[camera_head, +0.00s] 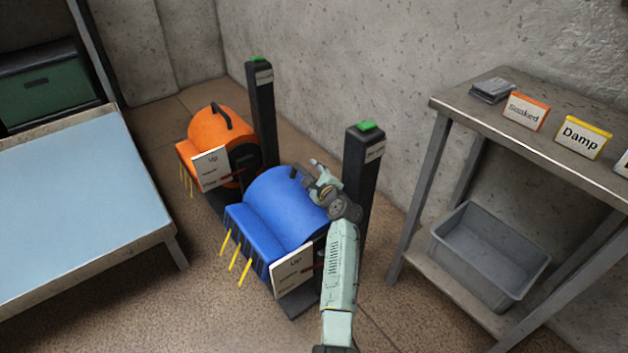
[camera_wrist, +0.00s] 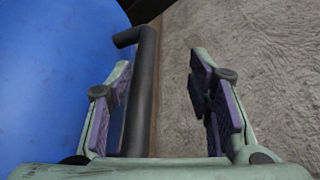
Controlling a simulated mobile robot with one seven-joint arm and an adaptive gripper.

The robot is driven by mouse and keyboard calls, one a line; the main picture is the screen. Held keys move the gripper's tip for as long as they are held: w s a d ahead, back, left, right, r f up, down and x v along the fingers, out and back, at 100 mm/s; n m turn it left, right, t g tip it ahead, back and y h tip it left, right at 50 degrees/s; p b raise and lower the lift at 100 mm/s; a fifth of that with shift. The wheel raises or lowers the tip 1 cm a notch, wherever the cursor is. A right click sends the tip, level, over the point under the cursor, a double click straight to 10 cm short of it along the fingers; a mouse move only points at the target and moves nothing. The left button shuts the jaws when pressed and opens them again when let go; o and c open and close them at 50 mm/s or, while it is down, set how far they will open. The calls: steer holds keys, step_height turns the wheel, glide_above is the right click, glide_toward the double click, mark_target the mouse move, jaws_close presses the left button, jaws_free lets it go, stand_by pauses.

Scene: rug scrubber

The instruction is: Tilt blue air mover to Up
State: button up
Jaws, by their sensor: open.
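The blue air mover (camera_head: 272,207) stands on the floor, with yellow strips hanging from its front. A white plate (camera_head: 292,271) marked "Up" at its top is on its near side, with a red pointer partly hidden by my arm. My gripper (camera_head: 316,176) is at the top right of the blue body, by its black handle. In the wrist view, my gripper (camera_wrist: 160,82) is open, and the dark handle bar (camera_wrist: 142,90) runs between the fingers, nearer the left one. The blue body (camera_wrist: 55,80) fills the left side.
An orange air mover (camera_head: 214,132) with a similar plate stands behind. Black posts with green tops (camera_head: 362,165) (camera_head: 262,105) stand beside the movers. A light-blue table (camera_head: 75,190) is at left. A metal shelf (camera_head: 470,112) with cards and a grey bin (camera_head: 490,262) is at right.

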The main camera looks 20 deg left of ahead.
steer(key=r, duration=0.7)
steer(key=shift+w+d+r, duration=0.2)
steer(key=shift+d+r, duration=0.05)
steer(key=shift+r, duration=0.05)
steer(key=shift+f, duration=0.1)
